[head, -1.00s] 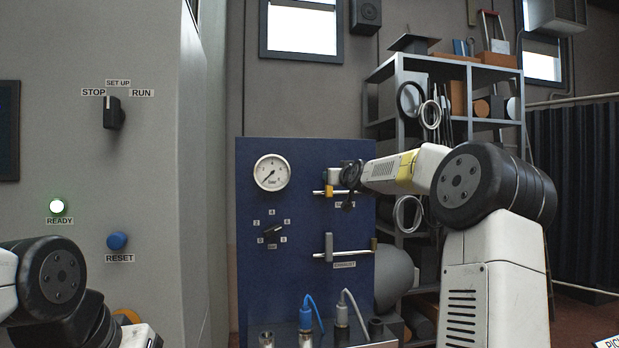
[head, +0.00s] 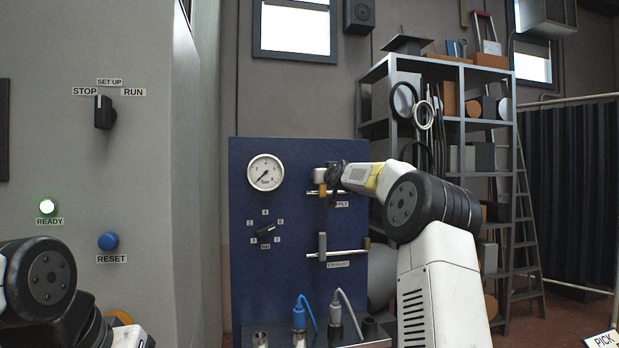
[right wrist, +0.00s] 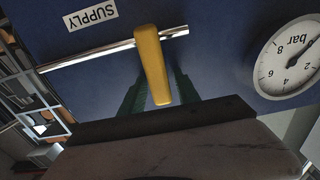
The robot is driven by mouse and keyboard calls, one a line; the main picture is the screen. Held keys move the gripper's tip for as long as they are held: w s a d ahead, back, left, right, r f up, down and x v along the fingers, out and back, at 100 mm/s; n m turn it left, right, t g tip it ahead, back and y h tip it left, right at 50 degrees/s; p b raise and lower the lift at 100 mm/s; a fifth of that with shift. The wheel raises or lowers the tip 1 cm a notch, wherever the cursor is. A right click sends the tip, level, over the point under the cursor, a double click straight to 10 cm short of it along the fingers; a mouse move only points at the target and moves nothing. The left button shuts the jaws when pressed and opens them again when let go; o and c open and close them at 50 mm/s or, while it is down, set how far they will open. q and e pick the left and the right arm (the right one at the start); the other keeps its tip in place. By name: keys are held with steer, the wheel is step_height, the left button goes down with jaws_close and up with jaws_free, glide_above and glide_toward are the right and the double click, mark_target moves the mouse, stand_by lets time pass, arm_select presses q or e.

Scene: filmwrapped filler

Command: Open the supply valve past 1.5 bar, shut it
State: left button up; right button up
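In the right wrist view the handle (right wrist: 152,65) crosses the chrome pipe beside the SUPPLY label (right wrist: 91,16). My right gripper (right wrist: 160,92) is open, its dark green fingers on either side of the handle's free end, with gaps visible. In the head view the right gripper (head: 333,176) is at the valve, its fingers hard to make out. The pressure gauge (head: 266,172) has its needle at lower left, near zero. My left gripper is out of view.
Below is the EXHAUST valve with a grey handle (head: 322,246). A selector knob (head: 266,231) sits left of it. Blue and grey hose plugs (head: 299,317) stand on the ledge below. A grey cabinet (head: 150,200) is at left, with a lit READY lamp (head: 47,207).

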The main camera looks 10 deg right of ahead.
jaws_close()
stand_by(1.2)
